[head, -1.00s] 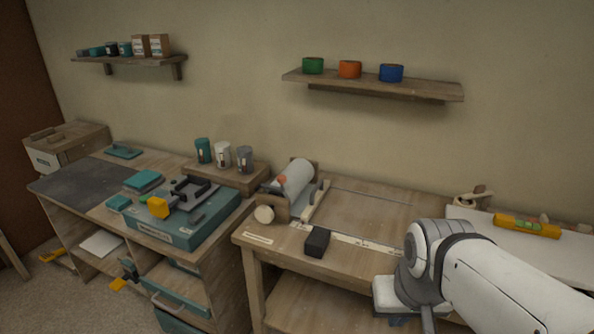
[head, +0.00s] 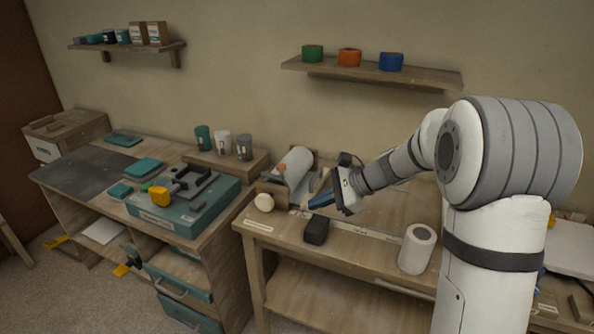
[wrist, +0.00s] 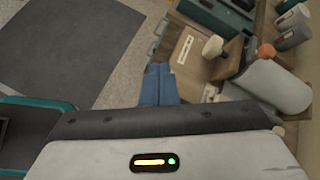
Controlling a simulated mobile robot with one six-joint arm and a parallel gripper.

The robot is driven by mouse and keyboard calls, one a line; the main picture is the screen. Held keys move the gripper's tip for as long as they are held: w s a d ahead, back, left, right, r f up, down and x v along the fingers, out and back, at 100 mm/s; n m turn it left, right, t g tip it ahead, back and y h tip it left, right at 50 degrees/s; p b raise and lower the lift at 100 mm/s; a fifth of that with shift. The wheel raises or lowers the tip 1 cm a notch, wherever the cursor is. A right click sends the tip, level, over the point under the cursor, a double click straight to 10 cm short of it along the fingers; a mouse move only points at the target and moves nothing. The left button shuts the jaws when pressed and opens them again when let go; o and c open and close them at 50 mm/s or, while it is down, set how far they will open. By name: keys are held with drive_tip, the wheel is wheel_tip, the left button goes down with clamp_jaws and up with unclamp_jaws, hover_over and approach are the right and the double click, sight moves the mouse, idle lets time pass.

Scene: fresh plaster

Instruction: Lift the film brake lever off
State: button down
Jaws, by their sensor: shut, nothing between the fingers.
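The film roll (head: 294,166) sits in a wooden holder on the right-hand workbench. A small orange-red knob (head: 281,168) stands by its near end and looks like the brake lever's end; the lever's shape is too small to tell. The knob also shows in the wrist view (wrist: 266,52), right of my fingers, beyond a cream round knob (wrist: 213,46). My gripper (head: 311,205) has blue fingers, pressed together and empty. It is to the right of the holder, low over the bench, apart from the orange-red knob. The fingers also show in the wrist view (wrist: 158,70).
A black block (head: 316,231) sits near the bench's front edge, close below my gripper. A white roll (head: 416,248) stands further right. A teal case (head: 185,216) and several cups are on the left bench. Tape rolls sit on the wall shelf (head: 370,75).

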drive_tip(key=w+f+m+t+y, duration=0.25)
drive_tip(key=w+m, duration=0.25)
drive_tip(key=w, duration=0.3)
drive_tip(key=w+f+m+t+y, duration=0.2)
drive_tip(key=w+f+m, duration=0.15)
drive_tip(key=w, duration=0.45)
drive_tip(key=w+a+f+m+p, duration=0.1)
drive_tip(key=w+a+p, duration=0.2)
drive_tip(key=a, duration=0.5)
drive_tip(key=shift+w+a, duration=0.15)
drive_tip(key=shift+w, duration=0.55)
drive_tip(key=shift+t, duration=0.25)
